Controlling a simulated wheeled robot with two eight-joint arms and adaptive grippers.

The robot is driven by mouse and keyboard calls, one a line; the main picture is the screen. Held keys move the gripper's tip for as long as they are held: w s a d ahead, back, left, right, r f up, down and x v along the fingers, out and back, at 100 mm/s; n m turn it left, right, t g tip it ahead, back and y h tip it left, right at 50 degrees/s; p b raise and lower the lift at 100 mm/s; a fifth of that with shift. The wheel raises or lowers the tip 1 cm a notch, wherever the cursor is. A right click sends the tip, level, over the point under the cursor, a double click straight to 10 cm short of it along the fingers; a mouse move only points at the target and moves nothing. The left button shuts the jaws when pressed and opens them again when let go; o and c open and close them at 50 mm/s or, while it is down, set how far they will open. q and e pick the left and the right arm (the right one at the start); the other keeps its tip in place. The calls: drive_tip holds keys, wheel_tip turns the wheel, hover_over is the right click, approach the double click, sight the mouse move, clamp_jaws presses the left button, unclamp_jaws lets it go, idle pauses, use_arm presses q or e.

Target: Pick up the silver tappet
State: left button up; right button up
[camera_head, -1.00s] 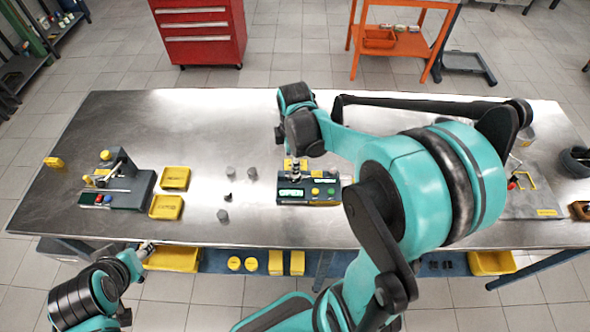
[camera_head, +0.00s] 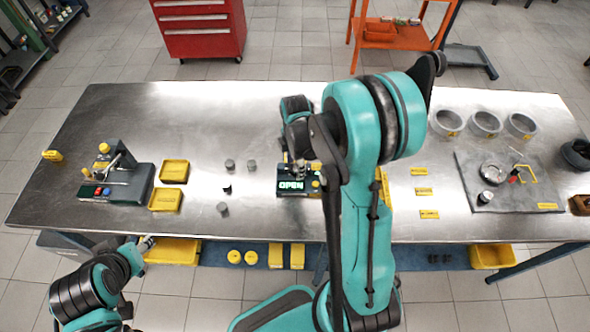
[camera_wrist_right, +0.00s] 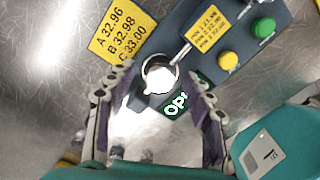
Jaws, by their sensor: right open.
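A bright round silver piece (camera_wrist_right: 160,76), which looks like the tappet, sits at the grey gauge with a lit "OPEN" display (camera_wrist_right: 178,104) in the right wrist view. My right gripper (camera_wrist_right: 155,120) is open, its fingers spread to either side below that piece, apart from it. In the head view the arm partly hides the gauge (camera_head: 290,187) and the gripper. Several grey cylinders (camera_head: 251,165) stand on the table left of the gauge. My left gripper (camera_head: 146,243) is at the table's front edge; its jaws are too small to judge.
Yellow trays (camera_head: 174,171) and a dark fixture (camera_head: 130,185) lie to the left. A yellow label with A, B, C numbers (camera_wrist_right: 123,33) lies beside the gauge. Grey rings (camera_head: 486,123) and a grey mat (camera_head: 520,201) lie to the right. The table's back left is clear.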

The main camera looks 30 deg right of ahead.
clamp_jaws()
drive_tip(key=shift+r, duration=0.1)
